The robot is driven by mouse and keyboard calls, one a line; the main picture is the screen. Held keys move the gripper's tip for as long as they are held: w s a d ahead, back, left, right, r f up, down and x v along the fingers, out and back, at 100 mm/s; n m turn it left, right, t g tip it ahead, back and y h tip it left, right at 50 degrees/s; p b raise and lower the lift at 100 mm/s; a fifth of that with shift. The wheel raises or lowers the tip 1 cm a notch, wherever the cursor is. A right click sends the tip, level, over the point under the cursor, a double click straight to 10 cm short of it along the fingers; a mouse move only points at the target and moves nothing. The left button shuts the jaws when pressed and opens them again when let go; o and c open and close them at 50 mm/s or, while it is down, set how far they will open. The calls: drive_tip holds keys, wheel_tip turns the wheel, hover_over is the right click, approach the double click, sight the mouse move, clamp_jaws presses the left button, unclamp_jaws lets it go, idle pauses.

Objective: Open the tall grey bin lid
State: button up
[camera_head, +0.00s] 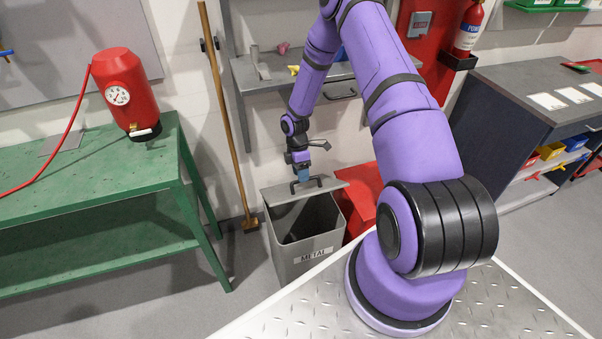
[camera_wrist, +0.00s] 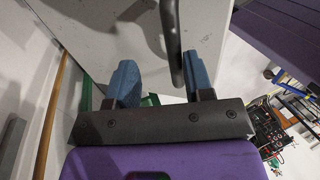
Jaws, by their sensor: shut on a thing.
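The tall grey bin (camera_head: 305,256), labelled METAL, stands on the floor beyond the diamond-plate surface. Its grey lid (camera_head: 325,186) is raised at the back, and the dark inside of the bin shows below it. My gripper (camera_head: 301,177) is at the lid's dark handle and shut on it. In the wrist view the black handle bar (camera_wrist: 172,40) runs between the two blue fingers of my gripper (camera_wrist: 160,82), nearer the right finger. The pale lid face (camera_wrist: 105,35) fills the area beyond the fingers.
A red bin (camera_head: 363,198) stands right beside the grey one, partly hidden by my arm. A broom (camera_head: 228,110) leans on the wall to the left. A green bench (camera_head: 90,175) with a red tank (camera_head: 125,90) is at left. A grey shelf (camera_head: 290,75) hangs above.

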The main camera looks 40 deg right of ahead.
drive_tip(key=shift+w+r, duration=0.1)
drive_tip(key=shift+r, duration=0.4)
drive_tip(key=s+a+r, duration=0.2)
drive_tip(key=s, duration=0.6)
drive_tip(key=s+a+r, duration=0.2)
drive_tip(key=s, duration=0.5)
drive_tip(key=shift+s, duration=0.35)
drive_tip(key=shift+a, duration=0.1)
